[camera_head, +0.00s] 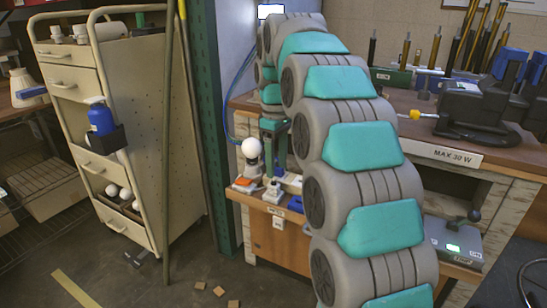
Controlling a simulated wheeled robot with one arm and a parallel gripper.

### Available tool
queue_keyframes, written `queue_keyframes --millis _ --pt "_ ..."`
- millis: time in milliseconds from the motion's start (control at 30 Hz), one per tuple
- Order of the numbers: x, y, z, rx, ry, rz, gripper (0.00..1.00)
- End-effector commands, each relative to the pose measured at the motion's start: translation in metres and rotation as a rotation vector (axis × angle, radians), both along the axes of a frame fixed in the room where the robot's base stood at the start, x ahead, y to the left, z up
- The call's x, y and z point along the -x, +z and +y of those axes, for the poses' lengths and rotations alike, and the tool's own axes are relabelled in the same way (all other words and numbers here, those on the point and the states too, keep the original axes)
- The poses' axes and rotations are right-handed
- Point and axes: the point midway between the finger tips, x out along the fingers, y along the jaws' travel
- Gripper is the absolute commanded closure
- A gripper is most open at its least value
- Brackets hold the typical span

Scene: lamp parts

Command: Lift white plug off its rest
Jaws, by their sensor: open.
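A small white plug (272,192) stands on a low wooden shelf (262,204), left of my arm. My gripper (273,172) points down just above the plug, with its dark fingers apart and nothing seen between them. The view is small here, so I cannot tell how far the fingers are from the plug or whether they flank it. My grey and teal arm covers the shelf's right part.
A white bulb on a grey socket (252,160) stands close left of my gripper. An orange and white item (244,185) lies beside the plug. A green post (212,120) rises at left. A grey box with a green display (454,242) sits right.

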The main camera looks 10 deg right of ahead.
Motion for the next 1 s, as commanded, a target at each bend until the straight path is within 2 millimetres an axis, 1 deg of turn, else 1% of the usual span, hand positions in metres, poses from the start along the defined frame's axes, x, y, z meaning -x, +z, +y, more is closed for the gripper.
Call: queue_keyframes --millis 33,100,200,367,467,800,1000 --pt "-0.009 -0.001 0.002 -0.001 0.019 -0.006 0.44" --pt "-0.018 -0.001 0.003 0.000 0.039 -0.011 0.44" --pt "-0.023 -0.001 0.003 0.000 0.057 -0.013 0.44" --pt "-0.024 -0.006 0.003 0.000 0.062 -0.011 0.44" --pt "-0.023 -0.014 0.003 0.000 0.061 -0.010 0.44" --pt "-0.022 -0.057 0.003 0.000 0.061 -0.007 0.44" --pt "-0.024 -0.074 0.003 0.001 0.061 -0.012 0.44"
